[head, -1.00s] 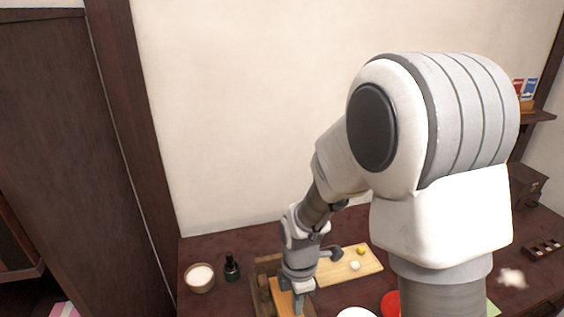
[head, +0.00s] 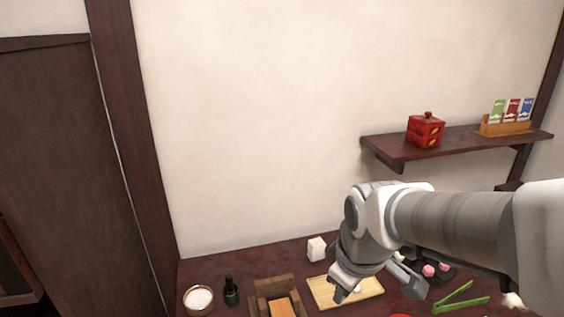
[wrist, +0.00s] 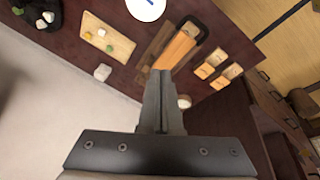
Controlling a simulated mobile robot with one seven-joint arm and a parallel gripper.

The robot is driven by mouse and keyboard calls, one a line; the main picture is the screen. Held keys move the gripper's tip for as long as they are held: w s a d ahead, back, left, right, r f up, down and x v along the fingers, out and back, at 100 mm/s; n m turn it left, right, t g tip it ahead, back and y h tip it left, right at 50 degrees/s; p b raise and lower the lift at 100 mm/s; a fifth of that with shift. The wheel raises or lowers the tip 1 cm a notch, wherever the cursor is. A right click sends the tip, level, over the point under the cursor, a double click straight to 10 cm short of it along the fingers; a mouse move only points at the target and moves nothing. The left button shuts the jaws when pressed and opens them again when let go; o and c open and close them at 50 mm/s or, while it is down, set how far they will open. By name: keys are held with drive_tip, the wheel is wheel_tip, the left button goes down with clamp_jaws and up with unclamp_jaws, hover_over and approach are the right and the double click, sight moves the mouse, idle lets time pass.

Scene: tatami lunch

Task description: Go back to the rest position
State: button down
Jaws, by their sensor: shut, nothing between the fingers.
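My gripper (head: 335,294) hangs above the dark table, in front of the light wooden board in the head view. In the wrist view my gripper (wrist: 160,76) has its two fingers together with nothing between them. The arm reaches in from the right in the head view, and the hand hides part of the board. The fingers are clear of the objects below as far as I can tell.
Below are the cutting board (head: 372,293) with small food pieces, a white block (head: 317,248), a wooden box (head: 262,300), a dark bottle (head: 231,291) and a white-filled bowl (head: 198,299). Green tongs (head: 460,300) lie right. A wall shelf (head: 400,150) holds a red box (head: 426,130).

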drive_tip(key=s+d+r+m+t, duration=0.2)
drive_tip(key=s+d+r+m, duration=0.1)
drive_tip(key=s+r+m, duration=0.4)
drive_tip(key=shift+s+d+r+m, duration=0.35)
drive_tip(key=shift+s+m, duration=0.15)
drive_tip(key=shift+m, duration=0.5)
